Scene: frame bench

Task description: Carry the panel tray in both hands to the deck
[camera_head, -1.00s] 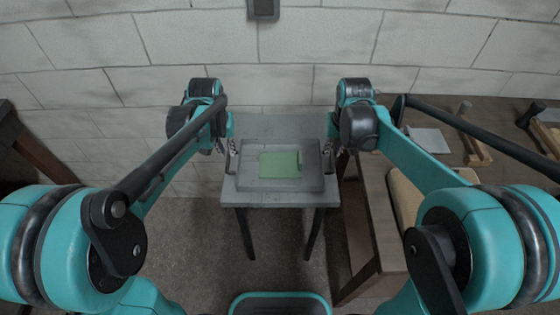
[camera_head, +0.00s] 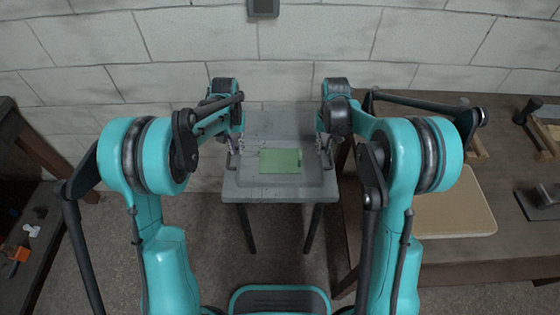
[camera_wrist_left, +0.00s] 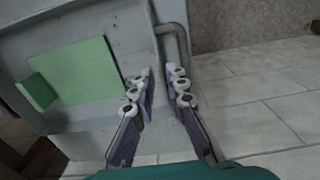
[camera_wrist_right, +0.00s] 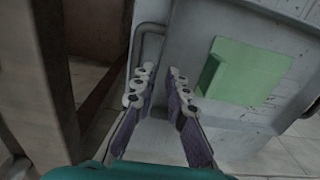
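The panel tray (camera_head: 245,182) is a flat grey tray on a small grey table, straight ahead in the head view. A green panel (camera_head: 281,161) with a small upright green piece lies on it. My left gripper (camera_head: 235,156) is at the tray's left side, and my right gripper (camera_head: 326,156) is at its right side. The left wrist view shows open fingers by a bent grey handle (camera_wrist_left: 174,29). The right wrist view shows open fingers by the other handle (camera_wrist_right: 150,27). The fingers hide part of each handle.
The small grey table (camera_head: 262,194) stands against a block wall (camera_head: 300,40). A brown workbench (camera_head: 460,255) on the right bears a tan board (camera_head: 445,210) and wooden tools. A dark bench at the left holds small items. I cannot tell which surface is the deck.

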